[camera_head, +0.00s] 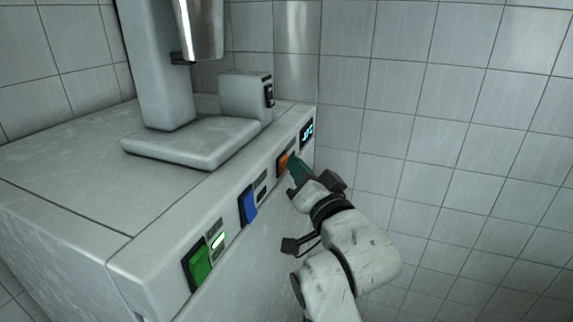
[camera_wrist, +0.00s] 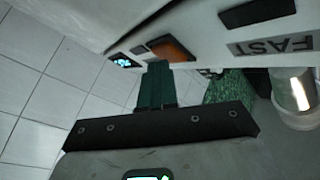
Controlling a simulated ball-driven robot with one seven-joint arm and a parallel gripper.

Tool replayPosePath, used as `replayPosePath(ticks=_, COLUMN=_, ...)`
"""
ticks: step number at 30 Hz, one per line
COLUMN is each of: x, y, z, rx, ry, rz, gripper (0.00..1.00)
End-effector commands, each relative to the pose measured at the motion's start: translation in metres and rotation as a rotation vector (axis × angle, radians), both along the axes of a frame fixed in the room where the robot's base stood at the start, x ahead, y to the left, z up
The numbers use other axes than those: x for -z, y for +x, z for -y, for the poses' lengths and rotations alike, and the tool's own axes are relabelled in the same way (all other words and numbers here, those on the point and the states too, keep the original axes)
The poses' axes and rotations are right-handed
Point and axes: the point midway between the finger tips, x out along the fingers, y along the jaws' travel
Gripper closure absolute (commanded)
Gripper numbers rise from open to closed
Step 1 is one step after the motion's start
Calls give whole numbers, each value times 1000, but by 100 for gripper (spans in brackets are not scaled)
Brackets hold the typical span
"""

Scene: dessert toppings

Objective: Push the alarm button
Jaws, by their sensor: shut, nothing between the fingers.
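An orange button (camera_head: 282,164) sits on the front panel of the white machine, nearest the lit display. It also shows in the wrist view (camera_wrist: 173,48). No label I can read marks any button as the alarm. My gripper (camera_head: 296,161) is shut and empty, with its teal fingers right beside the orange button. In the wrist view the teal fingertip (camera_wrist: 157,66) is just below the orange button; I cannot tell whether they touch. A blue button (camera_head: 249,207) and a green button (camera_head: 199,268) sit farther along the panel.
The white machine (camera_head: 70,190) has a raised column and a metal cylinder (camera_head: 200,30) on top. A "FAST" label (camera_wrist: 275,45) shows. Tiled walls surround it.

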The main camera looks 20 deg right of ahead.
Motion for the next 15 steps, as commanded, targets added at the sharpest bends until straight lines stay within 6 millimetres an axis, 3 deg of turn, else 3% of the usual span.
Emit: replayPosePath(ticks=15, x=0, y=-9, z=11, rx=-2, ry=1, rz=0, gripper=100)
